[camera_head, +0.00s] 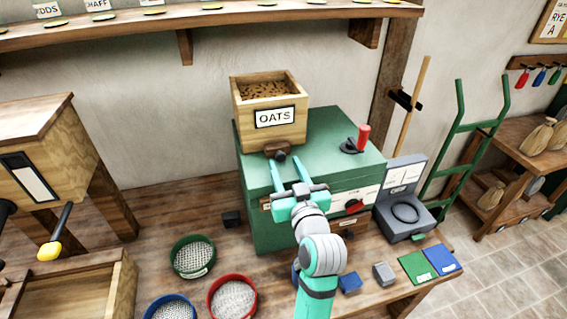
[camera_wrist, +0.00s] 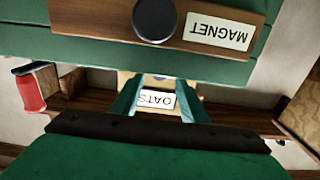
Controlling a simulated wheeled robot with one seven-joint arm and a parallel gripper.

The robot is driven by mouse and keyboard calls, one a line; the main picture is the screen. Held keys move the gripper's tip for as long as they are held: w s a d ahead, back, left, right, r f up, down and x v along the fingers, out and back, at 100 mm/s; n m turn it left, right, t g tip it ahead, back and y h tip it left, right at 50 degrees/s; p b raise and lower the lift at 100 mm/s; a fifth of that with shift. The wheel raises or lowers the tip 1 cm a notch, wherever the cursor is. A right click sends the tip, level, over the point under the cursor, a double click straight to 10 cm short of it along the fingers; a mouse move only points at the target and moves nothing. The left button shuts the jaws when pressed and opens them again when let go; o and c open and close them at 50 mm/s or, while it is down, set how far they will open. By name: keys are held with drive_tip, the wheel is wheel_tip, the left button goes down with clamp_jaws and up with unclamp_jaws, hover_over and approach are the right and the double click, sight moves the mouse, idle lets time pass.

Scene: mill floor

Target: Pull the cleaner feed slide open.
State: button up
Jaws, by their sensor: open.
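The wooden hopper marked OATS (camera_head: 269,110) stands on the green cleaner (camera_head: 330,152). Its feed slide (camera_head: 279,154) shows as a small dark knob on a brown block at the hopper's foot. My gripper (camera_head: 288,167) is open and empty, with its two teal fingers pointing at the slide from the front, apart from it as far as I can tell. In the wrist view my fingers (camera_wrist: 157,98) frame the OATS label (camera_wrist: 157,100), which appears upside down. A small dark spot above the label may be the slide knob.
A brown MAGNET drawer (camera_wrist: 185,22) with a dark round knob is close in the wrist view. A red-handled lever (camera_head: 362,138) stands on the cleaner's top. A grey scale (camera_head: 403,212) is at right. Round sieves (camera_head: 193,257) lie on the bench.

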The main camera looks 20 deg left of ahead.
sight(279, 152)
drive_tip(key=shift+x, duration=1.2)
